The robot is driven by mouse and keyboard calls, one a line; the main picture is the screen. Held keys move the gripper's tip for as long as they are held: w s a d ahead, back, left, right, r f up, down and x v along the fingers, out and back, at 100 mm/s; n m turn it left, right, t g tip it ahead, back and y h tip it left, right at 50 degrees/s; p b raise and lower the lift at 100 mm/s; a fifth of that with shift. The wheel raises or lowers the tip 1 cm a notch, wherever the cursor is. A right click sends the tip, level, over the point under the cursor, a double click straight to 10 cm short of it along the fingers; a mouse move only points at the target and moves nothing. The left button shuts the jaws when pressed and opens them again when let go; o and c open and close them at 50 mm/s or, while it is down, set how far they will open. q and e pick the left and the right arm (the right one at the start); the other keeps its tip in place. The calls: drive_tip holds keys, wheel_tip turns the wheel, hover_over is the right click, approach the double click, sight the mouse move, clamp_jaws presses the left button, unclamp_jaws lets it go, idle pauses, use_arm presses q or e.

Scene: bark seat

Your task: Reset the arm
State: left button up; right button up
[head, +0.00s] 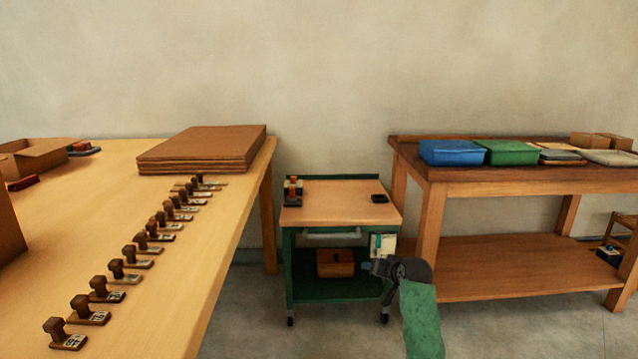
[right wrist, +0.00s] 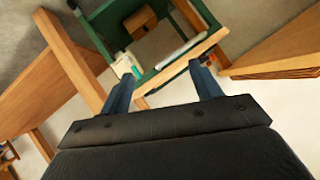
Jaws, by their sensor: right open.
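My right gripper (head: 371,265) shows in the head view, in front of the right side of a small green cart (head: 340,292). Its arm has a green sleeve and comes up from the bottom. In the right wrist view the two blue-grey fingers (right wrist: 163,92) stand wide apart with nothing between them. The cart shows beyond the fingers in that view. I cannot see my left gripper.
A long table (head: 125,215) on the left bears a row of several stamps (head: 130,262) and stacked cardboard (head: 203,147). A wooden bench (head: 500,180) on the right bears a blue bin (head: 452,153) and a green bin (head: 510,153). Floor shows between them.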

use_arm(q)
drive_tip(key=s+a+f+g+y+p, duration=0.2)
drive_tip(key=s+a+f+g+p, duration=0.1)
drive_tip(key=s+g+p, duration=0.25)
drive_tip(key=s+a+f+g+y+p, duration=0.1)
drive_tip(key=s+a+f+g+p, duration=0.25)
drive_tip(key=s+p, duration=0.2)
drive_tip(key=s+a+r+n+g+p, duration=0.1)
drive_tip(key=s+a+r+g+p, duration=0.1)
drive_tip(key=s+r+p, duration=0.7)
wheel_tip(320, 180, up, 2)
drive_tip(key=p, duration=0.6)
drive_tip(key=shift+a+g+y+p, duration=0.35)
drive_tip(key=shift+a+g+y, duration=0.05)
use_arm(e)
drive_tip(key=s+a+r+n+g, duration=0.1)
drive_tip(key=s+g, duration=0.2)
drive_tip(key=s, duration=1.7)
drive_tip(key=s+a+r+n+g+h, duration=0.1)
drive_tip(key=s+r+g, duration=0.1)
drive_tip(key=s, duration=1.9)
drive_tip(key=s+a+r+n+g+h, duration=0.1)
drive_tip(key=s+a+n+g, duration=0.1)
drive_tip(key=s, duration=1.9)
drive_tip(key=shift+r+g, duration=0.3)
drive_tip(key=shift+g, duration=0.6)
drive_tip(key=shift+s+a, duration=0.1)
drive_tip(key=shift+s, duration=0.05)
